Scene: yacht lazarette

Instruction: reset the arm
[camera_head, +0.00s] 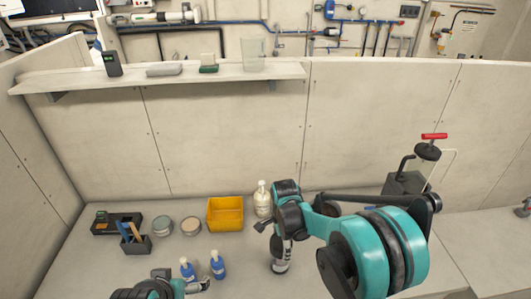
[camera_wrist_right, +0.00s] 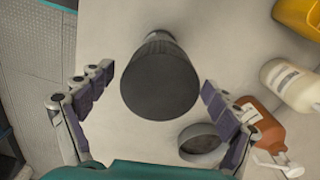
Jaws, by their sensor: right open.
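My right gripper (camera_head: 276,226) is over the bench, and its arm comes in from the right. In the right wrist view my right gripper (camera_wrist_right: 157,80) is open, with one finger on each side of a dark, round-ended canister (camera_wrist_right: 160,82). Gaps show between the fingers and the canister. In the head view a dark canister with a pale label (camera_head: 281,258) stands below this gripper, partly hidden by it.
A yellow bin (camera_head: 226,213), a cream bottle (camera_head: 262,200), two blue bottles (camera_head: 217,265) and round tins (camera_head: 191,226) stand left of the right gripper. A dark device with a red handle (camera_head: 405,184) is at right. A shelf (camera_head: 200,78) runs along the wall.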

